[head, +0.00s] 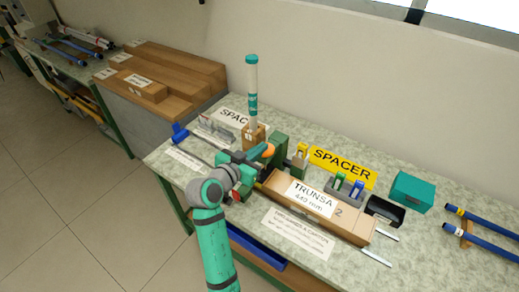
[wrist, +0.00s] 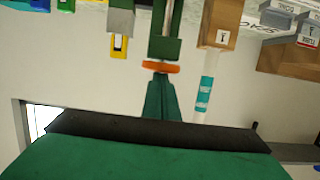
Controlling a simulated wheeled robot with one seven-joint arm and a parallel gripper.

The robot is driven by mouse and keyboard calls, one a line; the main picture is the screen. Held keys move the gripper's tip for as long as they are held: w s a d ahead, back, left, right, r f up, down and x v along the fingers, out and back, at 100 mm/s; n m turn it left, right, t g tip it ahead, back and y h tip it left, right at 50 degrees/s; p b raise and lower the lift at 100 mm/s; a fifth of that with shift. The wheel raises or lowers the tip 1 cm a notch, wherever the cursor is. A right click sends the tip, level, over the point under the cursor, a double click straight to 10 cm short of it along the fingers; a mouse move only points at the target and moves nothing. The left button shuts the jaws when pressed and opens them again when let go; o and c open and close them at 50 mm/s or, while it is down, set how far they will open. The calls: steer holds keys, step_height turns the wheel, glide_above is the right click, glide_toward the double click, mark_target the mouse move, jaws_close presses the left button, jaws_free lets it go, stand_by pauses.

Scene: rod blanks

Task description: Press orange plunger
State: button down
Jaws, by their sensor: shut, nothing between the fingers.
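The orange plunger (head: 268,150) shows in the head view as a round orange knob beside a dark green block (head: 280,146) at the middle of the bench. In the wrist view, the orange plunger (wrist: 161,67) is a flat orange disc at the end of a green and grey device (wrist: 165,35). My gripper (head: 256,155) is right by the plunger in the head view. In the wrist view, my gripper (wrist: 158,78) is shut and empty, its tapered green tip just short of or against the disc. I cannot tell whether they touch.
A cardboard carton (head: 325,222) marked TRUNSA lies right of my arm. A wooden block (head: 254,137) with a tall white and teal tube (head: 252,90) stands behind the gripper. A yellow SPACER sign (head: 342,168) and a teal box (head: 411,191) lie further right.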

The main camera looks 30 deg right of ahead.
steer(key=s+a+r, duration=0.4)
steer(key=a+r, duration=0.2)
steer(key=a, duration=0.2)
steer(key=shift+s+a+r, duration=0.15)
steer(key=shift+s+a, duration=0.1)
steer(key=shift+s, duration=0.1)
stand_by(0.7)
